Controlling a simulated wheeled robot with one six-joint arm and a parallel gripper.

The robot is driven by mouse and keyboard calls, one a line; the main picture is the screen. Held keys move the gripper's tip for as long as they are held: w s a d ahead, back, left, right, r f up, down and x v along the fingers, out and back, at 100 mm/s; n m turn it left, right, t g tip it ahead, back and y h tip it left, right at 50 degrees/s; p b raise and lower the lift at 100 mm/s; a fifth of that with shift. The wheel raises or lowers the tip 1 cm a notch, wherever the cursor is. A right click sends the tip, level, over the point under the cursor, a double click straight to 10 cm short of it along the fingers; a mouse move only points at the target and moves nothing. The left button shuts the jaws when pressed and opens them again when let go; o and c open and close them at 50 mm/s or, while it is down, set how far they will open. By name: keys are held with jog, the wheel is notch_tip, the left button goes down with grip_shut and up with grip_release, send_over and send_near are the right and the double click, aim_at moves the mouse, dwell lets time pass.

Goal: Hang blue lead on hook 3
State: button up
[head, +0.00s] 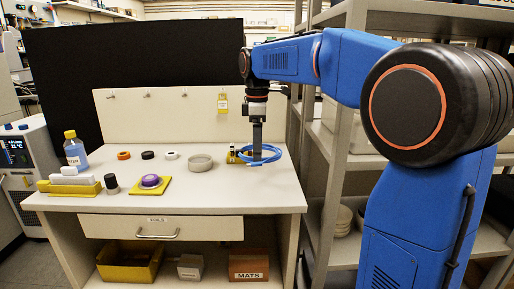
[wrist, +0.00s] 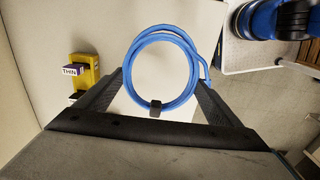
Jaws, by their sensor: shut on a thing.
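The blue lead (head: 270,158) is a coiled loop at the right end of the bench; in the wrist view the coil (wrist: 190,88) lies between my two fingers, with a dark band at its near side. My gripper (head: 257,153) points down and is shut on the lead; it also shows in the wrist view (wrist: 160,82). I cannot tell whether the coil touches the bench top. Small hooks stand on the cream back panel (head: 160,122); three bare ones show, including the third from the left (head: 184,95). No hook numbers are readable.
A yellow holder (head: 233,156) stands just left of my gripper. A grey dish (head: 200,162), tape rolls and a purple item on a yellow pad (head: 150,182) are further left. A metal shelf (head: 340,130) bounds the right.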

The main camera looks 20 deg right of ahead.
jog(key=s+a+r, duration=0.2)
jog(key=s+r, duration=0.5)
jog(key=r, duration=0.5)
jog(key=shift+s+a, duration=0.2)
jog(key=shift+s, duration=0.1)
dwell(0.5)
